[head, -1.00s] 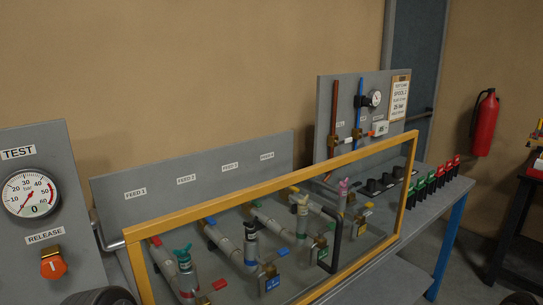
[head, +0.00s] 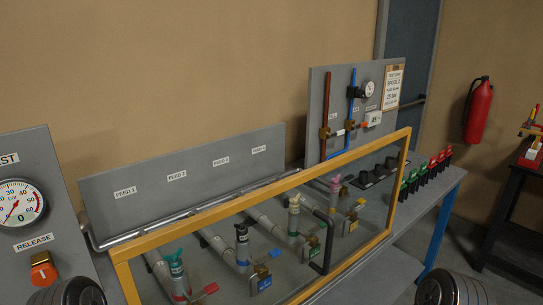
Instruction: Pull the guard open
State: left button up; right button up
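The guard is a clear panel in a yellow frame (head: 270,190). It stands upright in front of a row of pipes and valves. A black bar handle (head: 327,243) is on the panel, right of its middle. Neither gripper shows. Only dark round parts of my arms show at the bottom left and bottom right edges, apart from the guard in the picture.
A gauge panel (head: 40,150) with an orange release knob (head: 43,270) stands at left. A grey feed board (head: 190,165) is behind the guard. Red and green clips (head: 425,175) line the bench's right end. A fire extinguisher (head: 479,110) hangs on the wall.

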aim_at(120, 256)
jog(key=k+j+z, duration=0.15)
jog(key=z, duration=0.2)
jog(key=k+j+z, duration=0.1)
jog(key=k+z, duration=0.2)
jog(key=i+z, duration=0.15)
jog(key=z, duration=0.25)
